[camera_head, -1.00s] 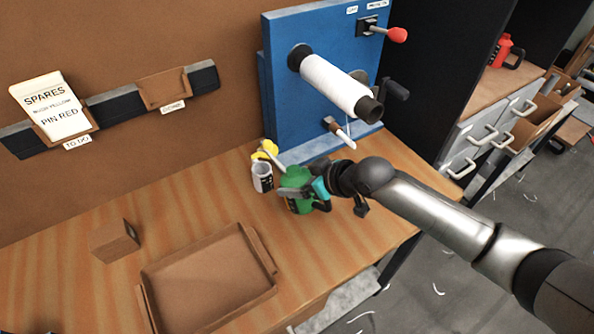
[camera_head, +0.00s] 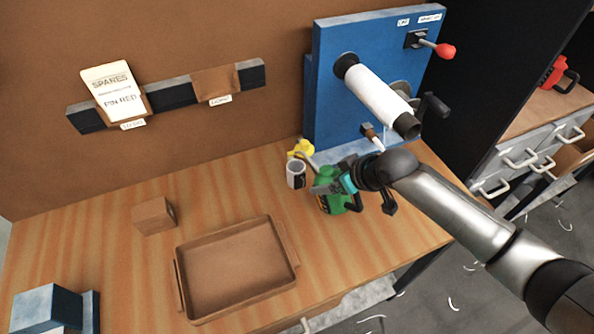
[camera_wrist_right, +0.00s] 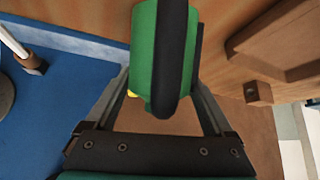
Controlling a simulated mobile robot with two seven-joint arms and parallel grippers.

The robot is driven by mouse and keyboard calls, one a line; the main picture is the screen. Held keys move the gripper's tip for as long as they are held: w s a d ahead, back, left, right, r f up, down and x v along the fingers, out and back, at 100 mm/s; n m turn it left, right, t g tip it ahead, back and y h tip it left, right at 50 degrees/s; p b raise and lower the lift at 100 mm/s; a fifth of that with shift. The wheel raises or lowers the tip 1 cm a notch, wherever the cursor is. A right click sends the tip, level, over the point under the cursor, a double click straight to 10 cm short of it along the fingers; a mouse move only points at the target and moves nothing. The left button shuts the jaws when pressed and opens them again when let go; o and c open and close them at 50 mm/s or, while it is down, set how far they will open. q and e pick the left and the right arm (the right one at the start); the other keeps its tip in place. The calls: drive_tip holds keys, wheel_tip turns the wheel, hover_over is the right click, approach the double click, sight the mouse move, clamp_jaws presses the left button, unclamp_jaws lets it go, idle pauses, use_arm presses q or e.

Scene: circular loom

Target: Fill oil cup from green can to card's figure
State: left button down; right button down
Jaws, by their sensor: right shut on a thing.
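My right gripper (camera_head: 338,188) is shut on the green can (camera_head: 333,203) and holds it at the back of the wooden bench. In the right wrist view the green can (camera_wrist_right: 158,50), with its black band, sits between the two fingers. A small pale cup with dark marks (camera_head: 296,176) stands just left of the can; its fill level is too small to read. The can's spout reaches up toward a yellow part (camera_head: 300,148) behind the cup. A card (camera_head: 113,90) on the wall rail reads "SPARES" and "PIN RED"; its middle line is unclear. My left gripper is not in view.
A blue loom panel (camera_head: 330,60) with a white roll (camera_head: 375,95) and a red-knobbed lever (camera_head: 445,50) stands behind the can. An empty brown tray (camera_head: 190,290) and a wooden block (camera_head: 154,216) are at left. The bench between tray and cup is clear.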

sight(326, 172)
drive_tip(key=shift+w+a+r+g+h+p, duration=0.1)
drive_tip(key=shift+r+g+h+p, duration=0.15)
drive_tip(key=shift+r+p, duration=0.45)
drive_tip(key=shift+w+a+r+g+h+p, duration=0.15)
drive_tip(key=shift+r+g+p, duration=0.15)
drive_tip(key=shift+p, duration=0.65)
drive_tip(key=shift+w+r+g+h+p, duration=0.15)
drive_tip(key=shift+r+g+h+p, duration=0.65)
drive_tip(key=shift+p, duration=0.7)
drive_tip(key=shift+s+f+t+y, duration=0.2)
drive_tip(key=shift+f+t+y, duration=0.05)
drive_tip(key=shift+f+y, duration=0.1)
drive_tip(key=shift+d+f+t+y, duration=0.1)
drive_tip(key=shift+f+t+y, duration=0.15)
drive_tip(key=shift+t+y, duration=0.15)
drive_tip(key=shift+f+b, duration=0.1)
drive_tip(key=shift+b, duration=0.2)
